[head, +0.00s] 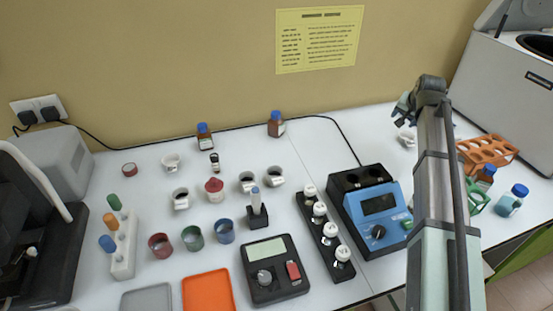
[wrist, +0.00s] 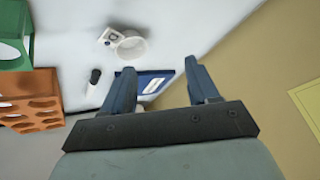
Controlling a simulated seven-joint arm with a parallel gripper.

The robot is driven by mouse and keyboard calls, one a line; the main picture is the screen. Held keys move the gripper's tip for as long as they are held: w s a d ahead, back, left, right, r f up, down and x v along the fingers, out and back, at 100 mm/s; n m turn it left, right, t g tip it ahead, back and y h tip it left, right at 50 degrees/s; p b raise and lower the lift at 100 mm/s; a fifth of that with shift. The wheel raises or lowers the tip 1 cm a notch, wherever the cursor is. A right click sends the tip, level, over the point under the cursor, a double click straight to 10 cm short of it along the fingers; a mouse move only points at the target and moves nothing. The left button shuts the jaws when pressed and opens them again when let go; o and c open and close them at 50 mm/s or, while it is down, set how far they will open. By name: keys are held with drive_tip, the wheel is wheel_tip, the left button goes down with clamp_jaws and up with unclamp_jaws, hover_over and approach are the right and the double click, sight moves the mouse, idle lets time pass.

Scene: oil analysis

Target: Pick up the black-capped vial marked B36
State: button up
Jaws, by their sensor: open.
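A small vial with a black cap (head: 214,162) stands upright on the white table behind the red-lidded pot in the head view. In the wrist view, a small black-topped item (wrist: 94,77), seemingly a vial, stands near the orange rack. No B36 mark can be read on either. My gripper (head: 403,106) is raised over the back right of the table, far to the right of the first vial. In the wrist view my gripper (wrist: 158,71) is open, with nothing held between its fingers. The black-topped item lies left of the fingers, apart from them.
An orange rack (head: 487,151) and blue-capped bottle (head: 512,200) stand at right. A white cup (wrist: 130,45) lies near my gripper. A blue instrument (head: 375,210), black vial strip (head: 325,235) and several pots crowd the middle. The wall is close behind.

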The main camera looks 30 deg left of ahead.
drive_tip(key=s+a+n+g+y, duration=0.1)
drive_tip(key=s+a+n, duration=0.5)
drive_tip(key=a, duration=1)
drive_tip(key=n+g+y, duration=0.1)
drive_tip(key=n+g, duration=0.2)
drive_tip(key=n, duration=0.5)
approach(215, 162)
drive_tip(key=x, duration=0.5)
drive_tip(key=a+x, duration=0.1)
drive_tip(key=x, duration=0.1)
drive_tip(key=shift+w+a+r, duration=0.1)
drive_tip(key=shift+w+r, duration=0.1)
drive_tip(key=shift+w, duration=0.25)
drive_tip(key=shift+d+x, duration=0.1)
drive_tip(key=shift+x, duration=1.25)
drive_tip(key=shift+d+x, duration=0.15)
drive_tip(key=shift+x, duration=1.15)
drive_tip(key=shift+c, duration=0.4)
drive_tip(key=c, duration=1)
drive_tip(key=shift+o, duration=0.2)
